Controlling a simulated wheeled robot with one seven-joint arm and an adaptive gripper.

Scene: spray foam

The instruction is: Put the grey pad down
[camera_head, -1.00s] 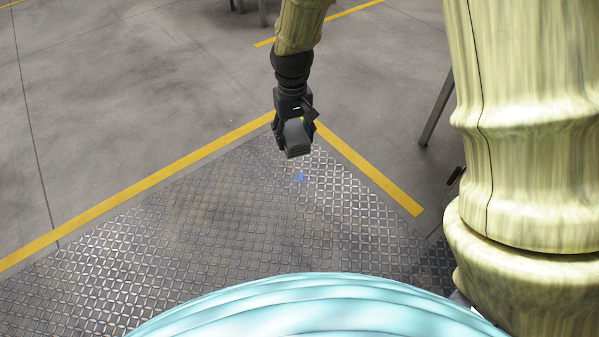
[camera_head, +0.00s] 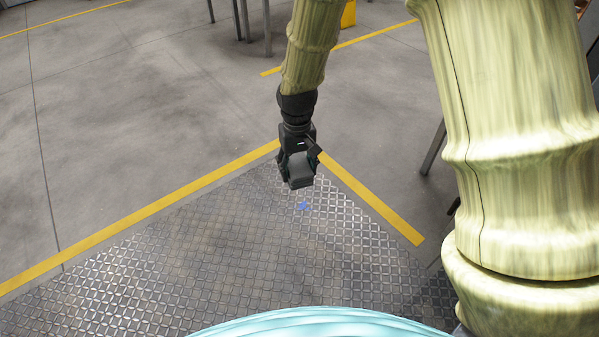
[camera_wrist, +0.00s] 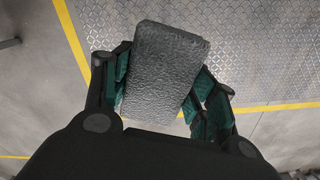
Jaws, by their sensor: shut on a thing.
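The grey pad (camera_wrist: 163,75) is a dark, rough-surfaced block with rounded edges. In the wrist view it sits tilted between the green-lined fingers of my gripper (camera_wrist: 163,92). In the head view my gripper (camera_head: 298,172) points down and is shut on the grey pad (camera_head: 301,180). The pad hangs above the metal floor plate (camera_head: 200,250), near the plate's far corner. A small blue mark (camera_head: 304,206) shows on the plate just below the pad in the picture. The exact height of the pad above the plate is hard to tell.
Yellow lines (camera_head: 150,212) border the patterned plate and meet at its far corner. Plain concrete floor (camera_head: 150,90) lies beyond. Dark table legs (camera_head: 243,20) stand at the back, and another leg (camera_head: 433,150) stands to the right. The plate around the blue mark is clear.

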